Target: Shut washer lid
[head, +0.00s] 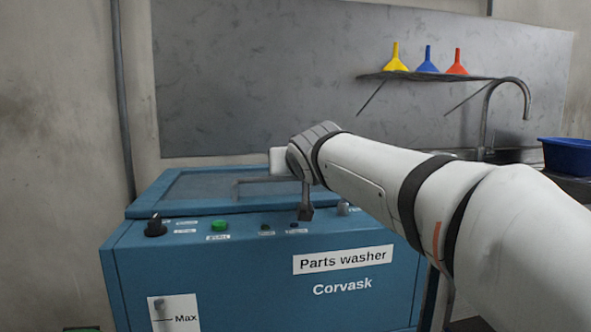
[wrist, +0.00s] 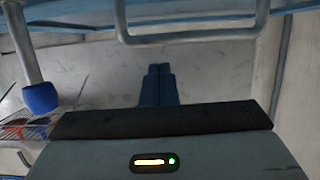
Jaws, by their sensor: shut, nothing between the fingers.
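The blue parts washer (head: 240,285) stands in front of me in the head view. Its blue-framed lid (head: 150,208) with a grey panel lies about level on top, and I see no clear gap along its front edge. A grey bar handle (head: 237,187) rises from the lid; a bar handle (wrist: 190,41) also shows at the top of the wrist view. My gripper (head: 305,213) points down by the lid's front edge, above the control panel. In the wrist view its fingers (wrist: 158,72) are together and empty, apart from the bar. My arm hides the lid's right part.
The sloped front panel carries a black knob (head: 156,227) and a green button (head: 219,225). A wall shelf (head: 420,76) holds yellow, blue and red funnels. A tap (head: 485,115) and a blue tub (head: 566,156) are at the right. The left side is clear.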

